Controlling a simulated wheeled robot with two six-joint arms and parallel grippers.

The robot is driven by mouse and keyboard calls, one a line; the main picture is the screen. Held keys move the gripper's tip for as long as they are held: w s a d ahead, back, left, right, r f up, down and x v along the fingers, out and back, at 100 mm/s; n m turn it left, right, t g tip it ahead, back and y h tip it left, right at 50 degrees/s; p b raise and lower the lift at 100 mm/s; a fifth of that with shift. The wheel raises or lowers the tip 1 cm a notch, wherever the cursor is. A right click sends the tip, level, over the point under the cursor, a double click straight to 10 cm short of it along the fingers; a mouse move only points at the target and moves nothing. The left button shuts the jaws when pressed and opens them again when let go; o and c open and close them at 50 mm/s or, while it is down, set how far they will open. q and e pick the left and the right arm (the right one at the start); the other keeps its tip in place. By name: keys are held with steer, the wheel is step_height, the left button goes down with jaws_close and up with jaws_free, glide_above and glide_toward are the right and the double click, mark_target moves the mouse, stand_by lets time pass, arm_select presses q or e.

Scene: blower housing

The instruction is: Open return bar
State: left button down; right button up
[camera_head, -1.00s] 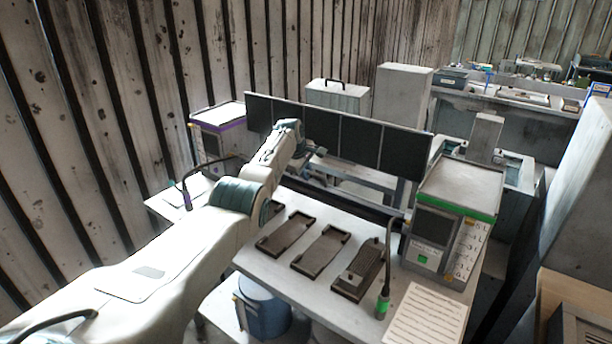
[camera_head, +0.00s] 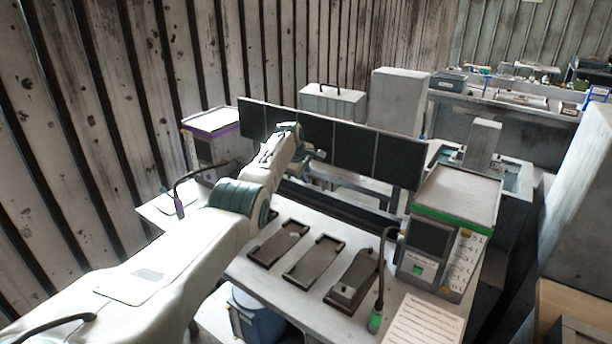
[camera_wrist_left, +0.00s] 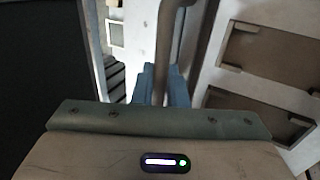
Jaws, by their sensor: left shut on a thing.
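A grey bar (camera_wrist_left: 168,45) runs up the middle of the left wrist view, between the two blue fingers of my left gripper (camera_wrist_left: 160,85). The fingers are shut on it. In the head view my left gripper (camera_head: 314,156) is at the front of a row of dark panels (camera_head: 352,150) behind the worktable. My own wrist hides most of the grip there, so the bar's full length cannot be seen. My right gripper is in neither view.
Several brown trays (camera_head: 315,260) lie on the white worktable (camera_head: 257,287). A green-trimmed box (camera_head: 440,250) stands at its right and a purple-trimmed box (camera_head: 212,135) at its left. A green-tipped cable tool (camera_head: 376,318) is near the front edge.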

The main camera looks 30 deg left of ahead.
arm_select(q)
steer(key=c, duration=1.6)
jaws_free()
steer(key=shift+o, duration=0.3)
steer(key=shift+s, duration=0.1)
steer(key=shift+r, duration=0.1)
steer(key=shift+v, duration=0.8)
steer(key=b+v, duration=0.2)
steer(key=v, duration=0.7)
